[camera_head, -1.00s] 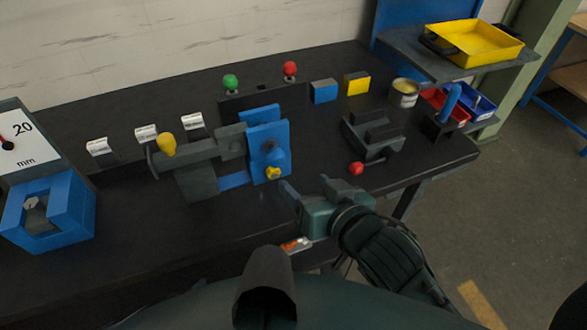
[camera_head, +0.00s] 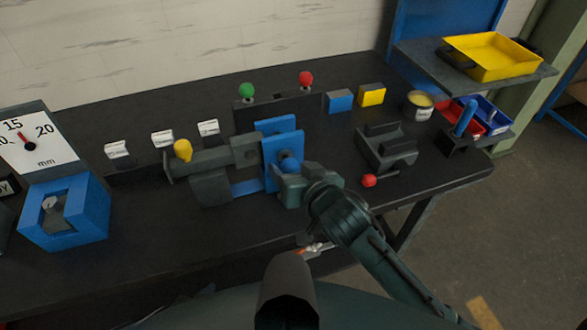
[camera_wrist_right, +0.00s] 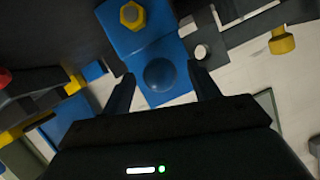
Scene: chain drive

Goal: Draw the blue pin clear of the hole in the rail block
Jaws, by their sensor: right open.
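The blue pin (camera_head: 289,159) shows its round head on the front face of the blue rail block (camera_head: 269,154). In the right wrist view the pin head (camera_wrist_right: 159,74) sits against the blue block (camera_wrist_right: 161,98), and its shaft is hidden. My right gripper (camera_head: 287,178) is at the block's front face. In the right wrist view its two fingers (camera_wrist_right: 161,72) are apart, one on each side of the pin head, with gaps showing. A yellow hex bolt (camera_wrist_right: 132,14) is on the same block; the gripper hides it in the head view. My left gripper is not in view.
A grey rail with a yellow knob (camera_head: 183,150) extends left of the block. A blue gauge housing (camera_head: 64,212) stands at far left. A dark fixture (camera_head: 388,150) and red ball (camera_head: 369,180) lie to the right. Another blue upright peg (camera_head: 466,117) stands near the bins.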

